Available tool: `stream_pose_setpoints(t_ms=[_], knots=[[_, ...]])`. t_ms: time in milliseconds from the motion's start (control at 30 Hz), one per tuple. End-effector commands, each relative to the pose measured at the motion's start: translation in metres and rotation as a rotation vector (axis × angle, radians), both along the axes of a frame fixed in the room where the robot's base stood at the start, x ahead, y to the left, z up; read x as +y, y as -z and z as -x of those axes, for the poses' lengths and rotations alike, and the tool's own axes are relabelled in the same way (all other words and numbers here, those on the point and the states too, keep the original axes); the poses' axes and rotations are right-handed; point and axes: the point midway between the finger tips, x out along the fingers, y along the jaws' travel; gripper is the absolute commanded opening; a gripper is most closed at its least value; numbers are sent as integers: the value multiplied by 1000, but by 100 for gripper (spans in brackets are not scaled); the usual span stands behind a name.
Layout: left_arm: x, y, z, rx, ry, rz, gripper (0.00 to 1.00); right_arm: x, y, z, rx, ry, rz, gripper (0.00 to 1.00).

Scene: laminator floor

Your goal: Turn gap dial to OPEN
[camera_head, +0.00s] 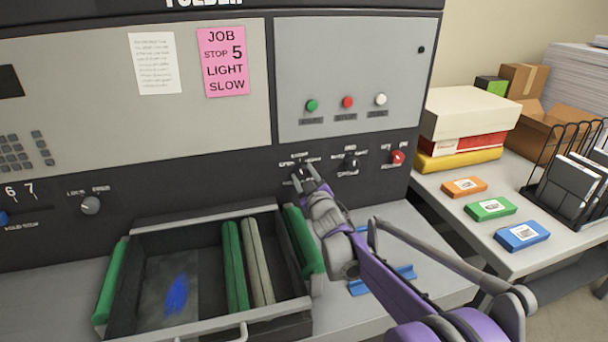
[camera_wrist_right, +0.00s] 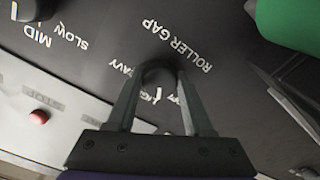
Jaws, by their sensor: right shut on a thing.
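The gap dial (camera_wrist_right: 159,76) is a dark round knob on the black panel strip, beside the white words ROLLER GAP in the right wrist view. My right gripper (camera_wrist_right: 158,88) is shut on it, with one finger on each side. In the head view the right gripper (camera_head: 304,173) reaches the panel just above the roller tray and mostly hides the dial. Part of a HEAVY label shows by the left finger. Other lettering and a white mark between the fingers are partly covered, so I cannot tell the dial's setting. My left gripper is not in view.
A dark speed dial (camera_head: 351,161) and a red knob (camera_head: 397,158) sit right of the gap dial. The roller tray (camera_head: 222,322) with green rollers (camera_head: 304,240) stands close below my gripper. A pink note (camera_head: 222,62) reads JOB STOP 5 LIGHT SLOW.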

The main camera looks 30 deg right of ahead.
Motion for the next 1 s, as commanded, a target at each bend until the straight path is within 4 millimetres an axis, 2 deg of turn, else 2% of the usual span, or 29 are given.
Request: stream_pose_setpoints(t_ms=[500,1000], knots=[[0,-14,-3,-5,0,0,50,-1,-1,0,96,0,399,0],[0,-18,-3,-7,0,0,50,-1,-1,0,126,0,526,0]])
